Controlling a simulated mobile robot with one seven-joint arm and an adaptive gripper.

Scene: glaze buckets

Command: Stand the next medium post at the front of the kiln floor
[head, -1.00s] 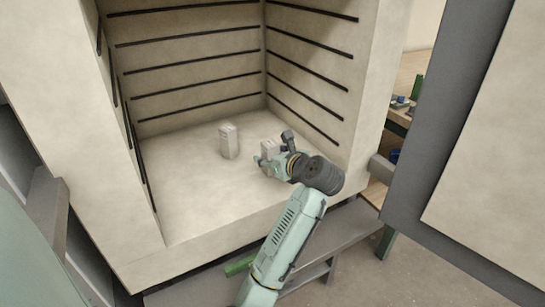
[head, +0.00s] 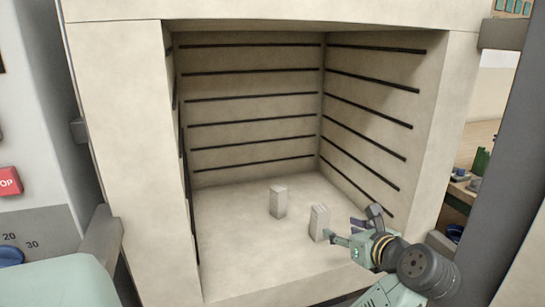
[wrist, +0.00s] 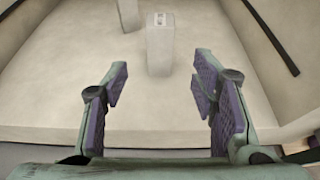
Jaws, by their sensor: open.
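Two pale grey posts stand upright on the kiln floor (head: 235,250). One post (head: 278,202) is farther back and left; the other post (head: 319,222) is nearer the front and right. My gripper (head: 346,231) is just to the right of the nearer post in the head view. In the wrist view my gripper (wrist: 160,92) is open with nothing between its fingers. The nearer post (wrist: 160,48) stands beyond the fingertips, centred in the gap and apart from both fingers. The farther post (wrist: 128,14) is cut off by the top edge there.
The kiln's right wall (head: 372,120) with dark shelf ledges rises close beside my arm. The left wall and the front jamb (head: 130,150) bound the other side. The left and front-left floor is clear. A bench with small items (head: 470,185) is outside at right.

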